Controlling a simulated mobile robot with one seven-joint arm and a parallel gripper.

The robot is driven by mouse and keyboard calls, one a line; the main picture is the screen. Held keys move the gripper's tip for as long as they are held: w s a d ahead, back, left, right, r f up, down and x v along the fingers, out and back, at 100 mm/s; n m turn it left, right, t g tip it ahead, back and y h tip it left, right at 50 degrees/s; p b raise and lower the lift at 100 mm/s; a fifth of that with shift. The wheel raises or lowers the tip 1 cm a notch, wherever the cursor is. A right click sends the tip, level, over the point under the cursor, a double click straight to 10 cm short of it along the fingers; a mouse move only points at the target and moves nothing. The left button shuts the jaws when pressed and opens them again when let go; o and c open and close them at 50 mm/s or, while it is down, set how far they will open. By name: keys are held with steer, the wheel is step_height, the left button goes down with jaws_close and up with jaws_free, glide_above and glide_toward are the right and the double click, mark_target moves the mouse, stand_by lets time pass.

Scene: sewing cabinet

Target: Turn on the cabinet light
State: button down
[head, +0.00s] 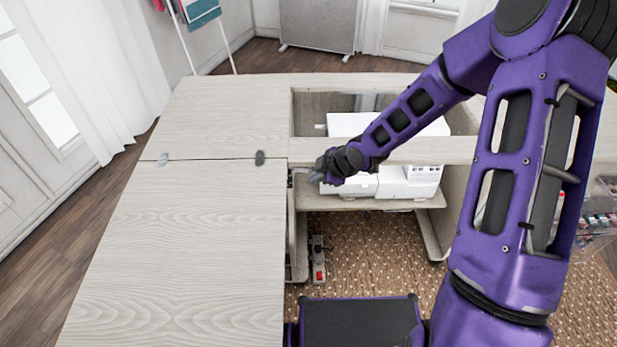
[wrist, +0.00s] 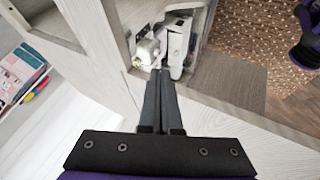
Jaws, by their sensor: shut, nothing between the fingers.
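The pale wood sewing cabinet (head: 190,240) fills the middle of the head view, with an opening over a lower shelf. My gripper (head: 318,177) is over this opening, near its left edge and beside the white sewing machine (head: 408,183). In the wrist view my gripper (wrist: 160,75) has its two dark fingers together and empty, pointing at the opening. The machine (wrist: 177,45) lies just beyond the fingertips there; whether they touch anything is unclear. I cannot clearly make out the cabinet light or its switch in either view.
A power strip with a red part (head: 318,262) stands below the opening, near the patterned rug (head: 370,255). A wide folded-out leaf (head: 180,270) lies left of the opening. A clear container of small items (head: 600,220) is at the right edge.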

steer(key=shift+p+v, duration=0.35)
steer(key=shift+v, duration=1.15)
steer(key=shift+a, duration=0.1)
